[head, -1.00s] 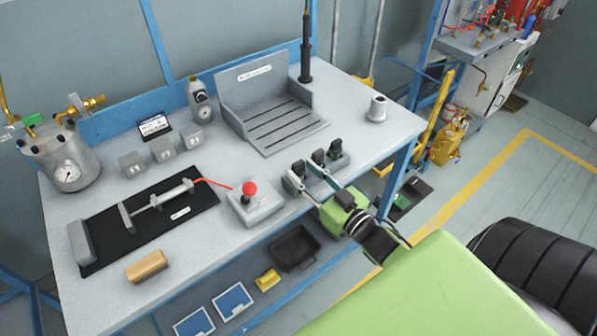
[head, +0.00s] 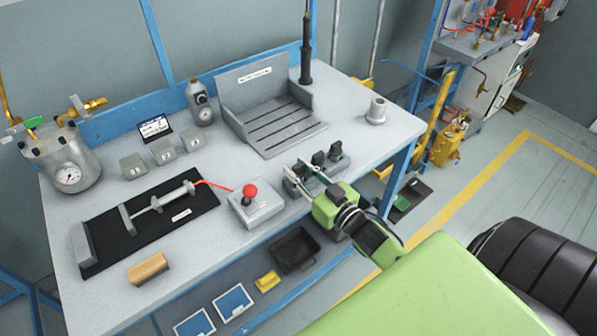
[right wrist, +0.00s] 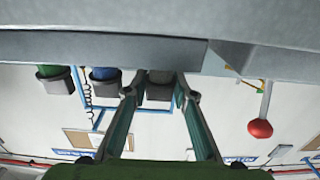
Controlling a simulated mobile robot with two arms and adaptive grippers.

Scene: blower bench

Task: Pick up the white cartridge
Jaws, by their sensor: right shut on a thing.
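Three dark-capped cartridges stand in a row in a grey holder at the bench's right front. The leftmost in the head view (head: 301,169) is between the fingers of my right gripper (head: 297,174), which largely hide it. In the right wrist view, which looks upside down, this grey-white cartridge (right wrist: 159,86) sits between the fingertips (right wrist: 157,92) of my right gripper, shut on it. A blue cartridge (right wrist: 104,76) and a green cartridge (right wrist: 52,76) stand beside it there. The held cartridge still appears in line with the others. My left gripper is not in view.
A control box with a red knob (head: 250,190) stands just left of my right gripper. A slotted grey tray (head: 283,128) is behind, and a grey cylinder (head: 376,111) is at the right. A black mat with a syringe-like device (head: 160,206) lies left. Bare bench lies between them.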

